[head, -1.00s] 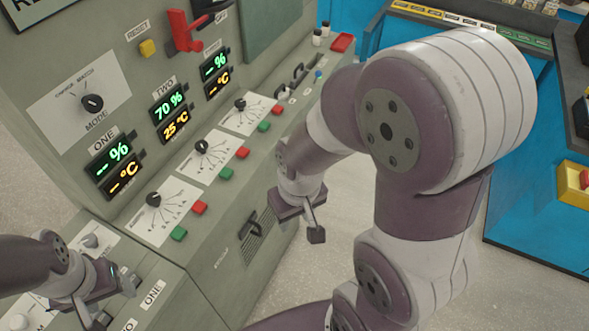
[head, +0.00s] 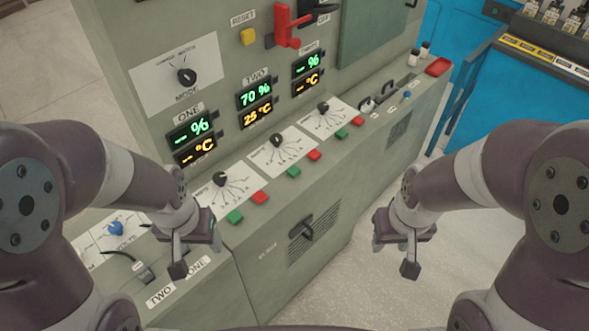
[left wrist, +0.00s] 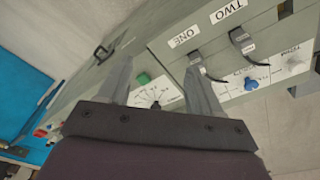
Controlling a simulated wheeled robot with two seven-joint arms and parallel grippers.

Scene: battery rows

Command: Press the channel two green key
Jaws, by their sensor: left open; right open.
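The channel two green key (head: 293,171) is on the sloped ledge of the grey console, below the channel two knob (head: 277,140) and left of the channel two red key (head: 314,155). Nothing covers it. The TWO display (head: 257,104) above reads 70 % and 25 °C. My left gripper (head: 196,256) is open and empty, in front of the console's left part, apart from the channel two green key. In the left wrist view, a green key (left wrist: 143,78), apparently channel one's, shows between its open fingers. My right gripper (head: 408,254) is open and empty over the floor, right of the console.
The channel one green key (head: 235,216) and red key (head: 260,197) lie nearer my left gripper. The channel three green key (head: 341,134) is farther right. A black handle (head: 302,230) juts from the console front. Open floor (head: 345,275) lies between my arms.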

